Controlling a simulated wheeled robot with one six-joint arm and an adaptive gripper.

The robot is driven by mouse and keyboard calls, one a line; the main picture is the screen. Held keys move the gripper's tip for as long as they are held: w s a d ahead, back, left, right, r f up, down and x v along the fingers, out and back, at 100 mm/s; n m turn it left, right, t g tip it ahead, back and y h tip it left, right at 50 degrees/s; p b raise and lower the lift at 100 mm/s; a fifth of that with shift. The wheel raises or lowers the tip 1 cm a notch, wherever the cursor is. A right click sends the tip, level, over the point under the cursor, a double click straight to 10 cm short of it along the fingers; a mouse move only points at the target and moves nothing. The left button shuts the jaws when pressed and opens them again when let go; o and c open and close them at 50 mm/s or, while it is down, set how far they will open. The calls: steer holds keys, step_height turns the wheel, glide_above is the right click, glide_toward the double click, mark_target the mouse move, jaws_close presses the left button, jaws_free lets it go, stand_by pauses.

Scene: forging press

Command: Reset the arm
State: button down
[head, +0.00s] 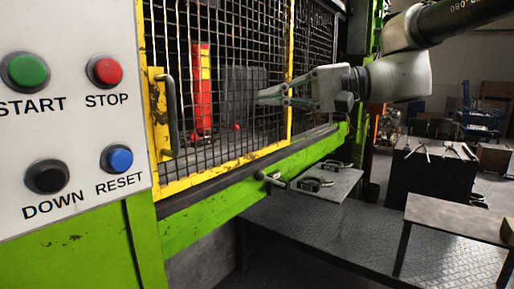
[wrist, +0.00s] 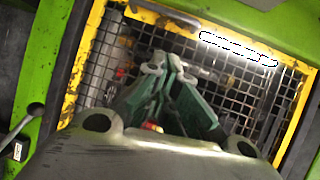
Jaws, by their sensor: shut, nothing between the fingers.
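My gripper (head: 266,98) is shut and empty at the end of my raised arm, in front of the yellow-framed mesh guard door in the head view. Its green fingers also show in the wrist view (wrist: 170,98), pointing at the mesh. My arm comes in from the upper right of the head view. I cannot tell whether the fingertips touch the mesh. The mesh door (head: 222,165) looks closed and has a dark handle (head: 171,110) on its left side.
A control panel (head: 70,130) with START, STOP, DOWN and RESET buttons stands at the left. A small grey shelf (head: 335,183) with clamps sticks out below the door. Dark tables (head: 425,170) stand at the right. Behind the mesh is a red and yellow part (head: 201,85).

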steer(key=s+d+f+h, duration=0.1)
steer(key=d+f+h, duration=0.4)
steer(key=f, duration=0.6)
steer(key=s+d+f+h, duration=0.3)
steer(key=d, duration=0.6)
steer(key=s+d+f+n+t+h, duration=0.1)
steer(key=s+d+f+h, duration=0.2)
steer(key=d, duration=0.7)
steer(key=s+d+f+t+h, duration=0.1)
steer(key=s+d+f+h, duration=0.2)
steer(key=d, duration=0.7)
steer(key=shift+f+h, duration=0.75)
steer(key=shift+h, duration=0.25)
